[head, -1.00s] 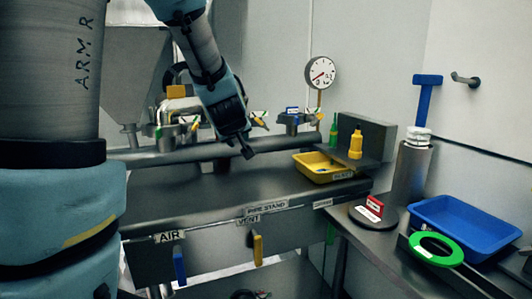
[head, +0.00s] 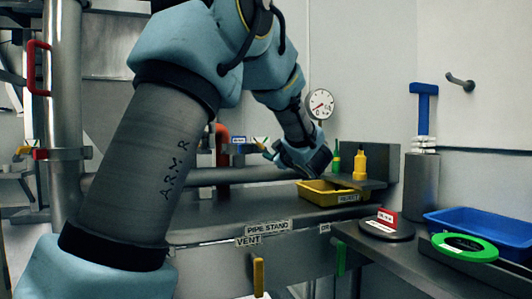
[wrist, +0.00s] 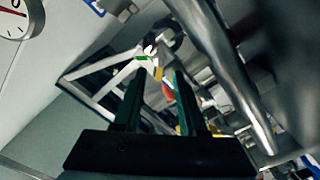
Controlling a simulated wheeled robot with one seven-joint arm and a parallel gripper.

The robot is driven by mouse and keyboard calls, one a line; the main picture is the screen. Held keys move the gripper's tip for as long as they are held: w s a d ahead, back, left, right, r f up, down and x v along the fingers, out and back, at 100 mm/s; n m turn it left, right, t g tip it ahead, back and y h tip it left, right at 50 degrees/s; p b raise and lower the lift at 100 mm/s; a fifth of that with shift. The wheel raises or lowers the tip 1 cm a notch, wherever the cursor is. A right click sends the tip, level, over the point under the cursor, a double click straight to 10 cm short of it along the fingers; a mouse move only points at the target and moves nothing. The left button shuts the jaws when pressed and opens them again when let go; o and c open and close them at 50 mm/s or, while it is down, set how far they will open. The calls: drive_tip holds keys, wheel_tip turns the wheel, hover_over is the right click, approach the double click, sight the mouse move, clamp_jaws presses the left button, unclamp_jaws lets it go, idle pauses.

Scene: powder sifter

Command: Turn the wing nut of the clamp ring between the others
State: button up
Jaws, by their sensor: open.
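My gripper (wrist: 160,78) is open in the wrist view, with two dark green fingers spread and nothing seen held between them. Beyond the fingertips is a small wing nut with green and yellow marks (wrist: 141,57), blurred and apart from them. Another clamp (head: 45,153) with red and yellow parts is around the upright pipe at far left. My arm hides part of the pipework between.
A yellow bin (head: 330,197) and yellow bottle (head: 358,160) stand right of the wrist. A pressure gauge (head: 321,103) hangs behind; its edge shows in the wrist view. A blue tray (head: 480,226), green ring (head: 464,247) and grey post (head: 421,187) are at right. A bright pipe (wrist: 235,75) runs beside the fingers.

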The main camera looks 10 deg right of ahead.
sight(265, 150)
drive_tip(key=w, duration=0.5)
drive_tip(key=shift+w+a, duration=0.3)
drive_tip(key=shift+a, duration=0.05)
drive_tip(key=shift+c, duration=0.3)
clamp_jaws()
